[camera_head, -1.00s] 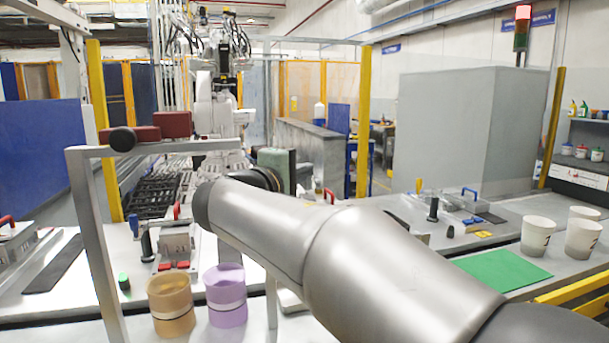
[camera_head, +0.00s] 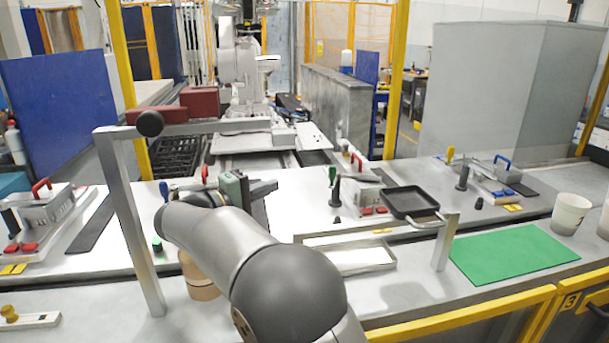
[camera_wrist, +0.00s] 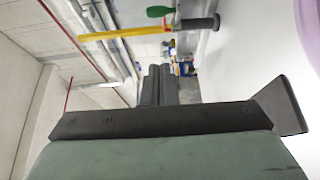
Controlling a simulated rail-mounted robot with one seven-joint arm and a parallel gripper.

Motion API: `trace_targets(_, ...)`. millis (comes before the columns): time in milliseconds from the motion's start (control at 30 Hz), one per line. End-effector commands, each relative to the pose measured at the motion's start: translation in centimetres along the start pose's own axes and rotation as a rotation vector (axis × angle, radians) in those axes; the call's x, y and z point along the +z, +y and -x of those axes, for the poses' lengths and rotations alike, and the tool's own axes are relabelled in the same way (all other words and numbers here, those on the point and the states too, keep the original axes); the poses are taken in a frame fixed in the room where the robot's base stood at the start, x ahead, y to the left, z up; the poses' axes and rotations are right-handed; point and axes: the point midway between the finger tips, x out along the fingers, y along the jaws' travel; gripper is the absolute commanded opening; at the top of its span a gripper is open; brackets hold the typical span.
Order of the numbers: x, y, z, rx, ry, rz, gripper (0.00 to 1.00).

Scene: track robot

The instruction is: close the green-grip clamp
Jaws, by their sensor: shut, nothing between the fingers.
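Red pads (camera_head: 374,210) lie at the clamp's foot. In the wrist view, a green grip (camera_wrist: 159,11) shows at the top beside a dark cylinder (camera_wrist: 202,22). My gripper (camera_head: 275,186) has a green-grey body and lies left of the green grip, apart from it. In the wrist view its dark fingers (camera_wrist: 159,72) are together with nothing between them. My arm hides part of another clamp with a blue grip (camera_head: 164,190).
A black tray (camera_head: 437,215) and a metal tray (camera_head: 385,265) lie right of my arm. A grey frame (camera_head: 125,220) stands at left. A tan cup (camera_head: 207,292) is partly hidden by my arm. A green mat (camera_head: 500,255) and white cups (camera_head: 571,212) are at right.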

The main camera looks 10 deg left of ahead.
Motion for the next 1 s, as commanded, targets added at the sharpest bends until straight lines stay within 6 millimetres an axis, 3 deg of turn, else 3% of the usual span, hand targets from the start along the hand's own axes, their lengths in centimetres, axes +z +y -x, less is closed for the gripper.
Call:
trace_targets(467, 0.2, 0.2, -9.7, -0.001, -0.004, 0.002, 0.0)
trace_targets(700, 2.5, 0.2, -11.7, -0.001, -0.001, 0.001, 0.0)
trace_targets(1000, 2.9, 0.0, -12.1, -0.002, 0.0, 0.001, 0.0)
